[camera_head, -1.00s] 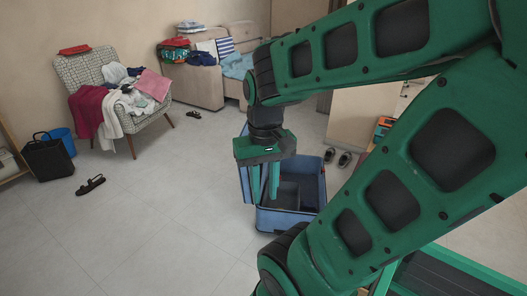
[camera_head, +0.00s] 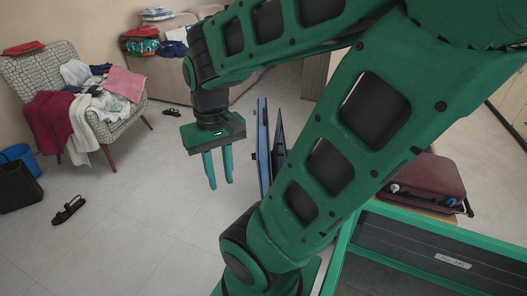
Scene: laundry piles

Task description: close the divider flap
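A blue case part (camera_head: 263,148) stands upright on the floor in the middle of the head view, seen nearly edge-on. Just to its right a thin dark panel (camera_head: 279,142) also stands tilted up; it looks like the divider flap. The lower part of the case is hidden behind my arm. My gripper (camera_head: 220,184) points down to the left of the blue panel, with a gap of floor showing between them. Its two green fingers are apart and nothing is between them.
A patterned armchair (camera_head: 20,90) heaped with clothes stands at the left. A black sandal (camera_head: 68,210) lies on the floor. A dark red suitcase (camera_head: 430,183) is at the right.

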